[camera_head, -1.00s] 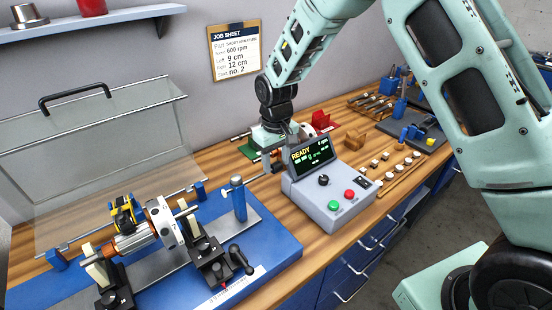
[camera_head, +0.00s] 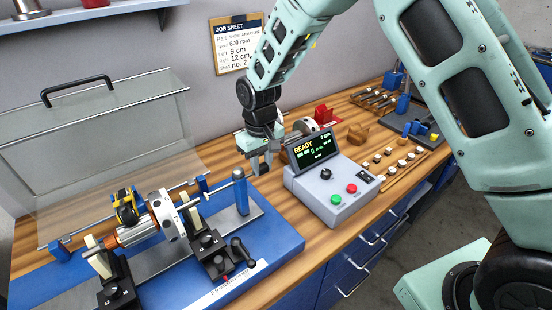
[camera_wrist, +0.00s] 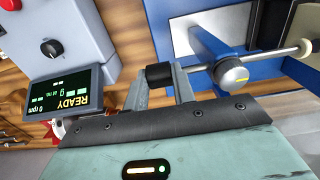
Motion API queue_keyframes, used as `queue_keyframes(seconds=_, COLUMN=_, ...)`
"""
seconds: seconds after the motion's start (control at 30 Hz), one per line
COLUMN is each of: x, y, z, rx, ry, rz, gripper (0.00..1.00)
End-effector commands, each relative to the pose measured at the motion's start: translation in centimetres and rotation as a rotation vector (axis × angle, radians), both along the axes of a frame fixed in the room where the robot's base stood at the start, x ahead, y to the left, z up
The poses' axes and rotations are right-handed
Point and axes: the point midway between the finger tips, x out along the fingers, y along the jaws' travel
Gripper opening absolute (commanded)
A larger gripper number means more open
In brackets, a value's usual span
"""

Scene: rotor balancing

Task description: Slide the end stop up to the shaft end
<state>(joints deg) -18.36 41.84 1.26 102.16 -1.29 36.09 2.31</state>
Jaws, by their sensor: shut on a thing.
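The end stop is a blue post (camera_head: 240,196) with a silver knob (camera_wrist: 230,74) on top and a thin rod running through it. My gripper (camera_head: 259,167) is at the right end of that rod, close to the post. In the wrist view my gripper (camera_wrist: 160,86) is shut on the rod's black end grip (camera_wrist: 159,75). The rod's other end carries a pale ball tip (camera_wrist: 304,48). The rotor (camera_head: 164,215) rests on its stands, its shaft end pointing toward the post. I cannot tell whether the tip touches the shaft end.
The control box (camera_head: 330,188) stands close right of my gripper, its screen reading READY. The blue machine base (camera_head: 285,240) lies below. A clear guard (camera_head: 100,155) stands open behind the rotor. Small weights (camera_head: 390,150) lie further right.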

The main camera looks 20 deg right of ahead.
Motion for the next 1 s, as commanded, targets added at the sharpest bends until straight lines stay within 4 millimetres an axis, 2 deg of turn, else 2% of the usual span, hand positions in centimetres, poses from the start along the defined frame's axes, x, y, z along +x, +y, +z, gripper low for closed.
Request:
queue_keyframes(seconds=0.03, x=-0.2, y=1.0, z=0.0, rx=0.001, ry=-0.003, rz=0.006, gripper=0.00)
queue_keyframes(seconds=0.13, x=-0.6, y=1.9, z=0.0, rx=0.000, ry=-0.002, rz=0.003, gripper=0.00)
queue_keyframes(seconds=0.47, x=-0.7, y=2.3, z=0.1, rx=0.002, ry=-0.003, rz=0.001, gripper=0.00)
queue_keyframes(seconds=0.5, x=-0.7, y=2.3, z=0.1, rx=0.002, ry=-0.003, rz=0.001, gripper=0.36)
queue_keyframes(seconds=0.53, x=-0.7, y=2.3, z=0.1, rx=0.002, ry=-0.003, rz=0.001, gripper=0.45)
queue_keyframes(seconds=0.57, x=-0.7, y=2.3, z=0.1, rx=0.002, ry=-0.003, rz=0.001, gripper=0.47)
queue_keyframes(seconds=1.0, x=-0.8, y=2.4, z=0.0, rx=0.003, ry=0.000, rz=0.004, gripper=0.47)
